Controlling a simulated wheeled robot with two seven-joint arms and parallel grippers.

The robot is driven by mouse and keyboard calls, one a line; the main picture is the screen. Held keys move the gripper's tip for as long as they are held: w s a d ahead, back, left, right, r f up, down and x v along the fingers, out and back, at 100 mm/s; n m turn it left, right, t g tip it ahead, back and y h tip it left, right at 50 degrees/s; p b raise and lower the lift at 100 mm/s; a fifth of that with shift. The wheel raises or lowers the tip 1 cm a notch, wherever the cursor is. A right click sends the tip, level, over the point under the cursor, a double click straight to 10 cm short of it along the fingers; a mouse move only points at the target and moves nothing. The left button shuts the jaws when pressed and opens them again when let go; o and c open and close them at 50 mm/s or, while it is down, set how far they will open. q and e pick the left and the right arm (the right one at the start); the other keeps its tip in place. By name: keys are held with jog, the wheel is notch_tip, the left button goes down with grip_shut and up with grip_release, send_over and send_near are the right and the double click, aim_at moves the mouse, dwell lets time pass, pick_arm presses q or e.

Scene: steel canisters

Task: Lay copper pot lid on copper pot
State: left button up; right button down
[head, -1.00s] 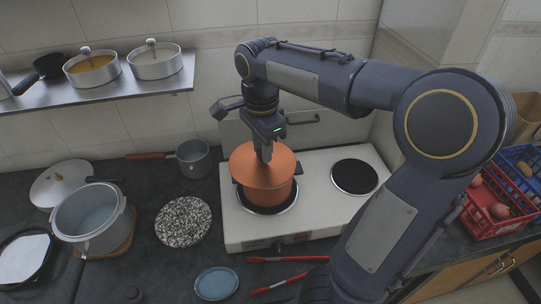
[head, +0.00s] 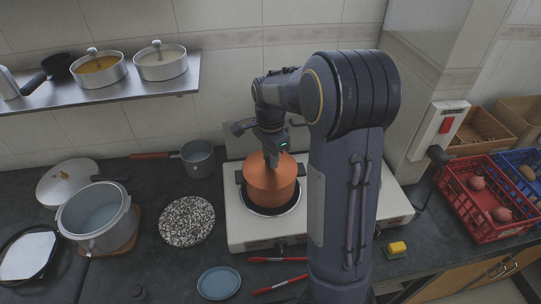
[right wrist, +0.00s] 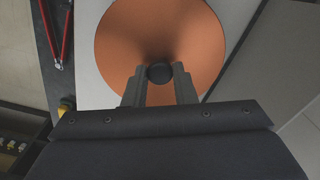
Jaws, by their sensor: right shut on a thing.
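The copper pot (head: 272,198) stands on the left burner of the white stove. The copper pot lid (head: 268,178) is a shallow cone with a dark knob and sits over the pot's mouth, covering it. My right gripper (head: 271,162) points down from above and is shut on the lid's knob. In the right wrist view the lid (right wrist: 118,42) shows from above, with the knob (right wrist: 159,72) between the fingertips. Whether the lid rests fully on the rim is hard to tell. My left gripper is not in view.
The white stove (head: 237,228) is partly hidden by my right arm. A speckled round board (head: 187,221), a large grey pot (head: 97,217) and a small saucepan (head: 197,158) stand to the left. Red tongs (head: 280,288) and a blue plate (head: 219,283) lie in front. A red crate (head: 487,197) stands right.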

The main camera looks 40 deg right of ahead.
jog(key=shift+f, duration=0.1)
jog(key=shift+f, duration=0.15)
jog(key=c, duration=1.2)
grip_release()
